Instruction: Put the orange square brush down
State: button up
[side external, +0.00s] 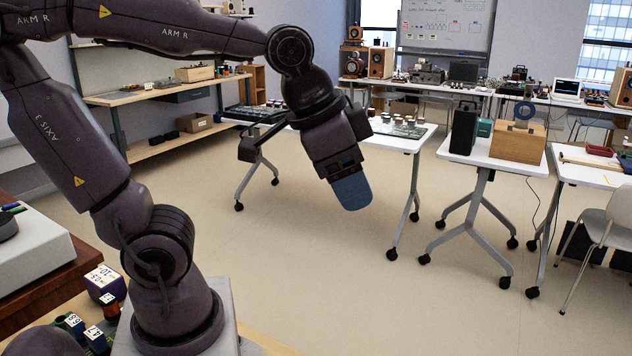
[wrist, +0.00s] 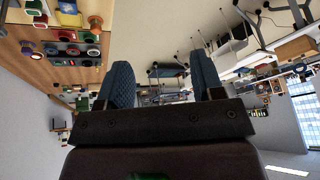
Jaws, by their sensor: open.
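My gripper (side external: 351,188) hangs in the air over the open floor in the side view, its blue padded fingers pointing down. In the wrist view my gripper (wrist: 163,78) shows two blue fingers well apart with nothing between them. I cannot make out an orange square brush in either view. A wooden tabletop (wrist: 28,92) at the left of the wrist view carries several small red, green, dark and yellow items, too small to name surely.
In the side view a purple box (side external: 106,284) and small labelled items stand on the wooden table near my base. A white table (side external: 402,144) with parts stands behind my gripper. A black speaker (side external: 464,128) and a wooden box (side external: 518,143) stand farther right. The floor is clear below.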

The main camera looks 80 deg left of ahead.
jog(key=s, duration=0.1)
jog(key=s+a+n, duration=0.1)
jog(key=s, duration=0.1)
jog(key=s+f+n, duration=0.1)
jog(key=shift+s+a+t, duration=0.2)
jog(key=shift+a+t, duration=0.1)
jog(key=shift+a, duration=0.05)
jog(key=shift+o, duration=0.5)
jog(key=shift+d, duration=0.1)
dwell(0.8)
